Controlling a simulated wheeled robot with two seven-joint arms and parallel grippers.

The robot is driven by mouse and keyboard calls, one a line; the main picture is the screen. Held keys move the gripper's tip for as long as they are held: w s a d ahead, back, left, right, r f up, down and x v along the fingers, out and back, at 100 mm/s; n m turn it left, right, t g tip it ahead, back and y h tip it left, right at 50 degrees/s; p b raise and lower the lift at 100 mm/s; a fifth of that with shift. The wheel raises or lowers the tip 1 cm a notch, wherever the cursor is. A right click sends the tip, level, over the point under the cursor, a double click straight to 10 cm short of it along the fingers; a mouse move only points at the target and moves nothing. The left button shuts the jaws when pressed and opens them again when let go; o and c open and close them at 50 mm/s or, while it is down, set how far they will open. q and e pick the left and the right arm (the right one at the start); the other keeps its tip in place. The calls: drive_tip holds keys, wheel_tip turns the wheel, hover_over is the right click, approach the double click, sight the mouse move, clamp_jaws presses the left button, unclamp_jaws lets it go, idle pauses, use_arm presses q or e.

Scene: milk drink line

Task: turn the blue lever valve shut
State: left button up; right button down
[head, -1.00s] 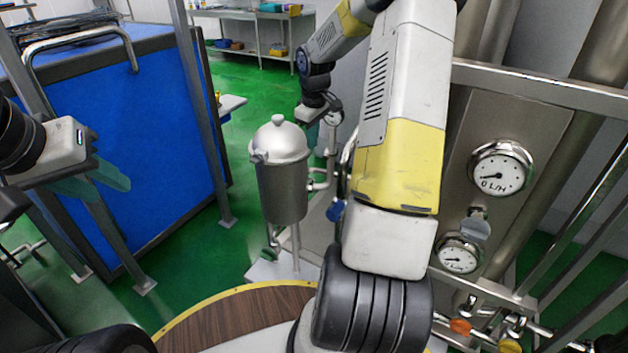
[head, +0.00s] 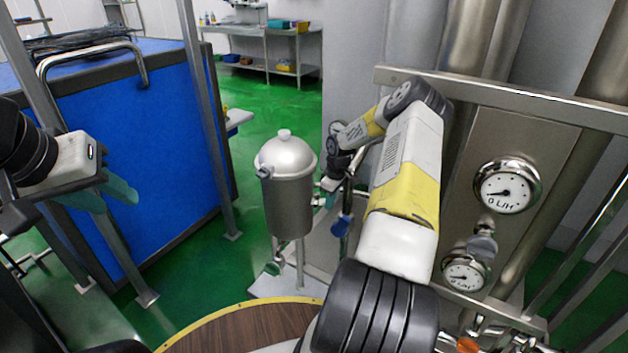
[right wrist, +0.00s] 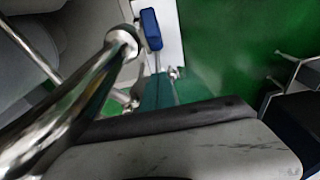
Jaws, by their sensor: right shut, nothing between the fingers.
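The blue lever handle (head: 342,226) hangs on the steel pipework just right of the steel pot. It also shows in the right wrist view (right wrist: 151,29), at the upper middle beside a shiny pipe. My right gripper (head: 320,201) is shut and empty, low between the pot and the pipework, just left of and above the blue handle. Its fingertips are small and partly hidden, and I cannot tell whether they touch any pipe. My left gripper (head: 106,197) is at the far left, with its teal fingers apart and empty, far from the valve.
The lidded steel pot (head: 286,190) stands close to the left of my right gripper. A steel panel with a round gauge (head: 507,187) and rails is at the right. A blue-sided unit (head: 130,140) is at the left. Green floor lies open between unit and pot.

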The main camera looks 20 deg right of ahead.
sight(341, 227)
drive_tip(key=shift+s+d+f, duration=1.1)
drive_tip(key=shift+s+f, duration=0.2)
drive_tip(key=shift+s, duration=0.1)
drive_tip(key=shift+s+d, duration=0.1)
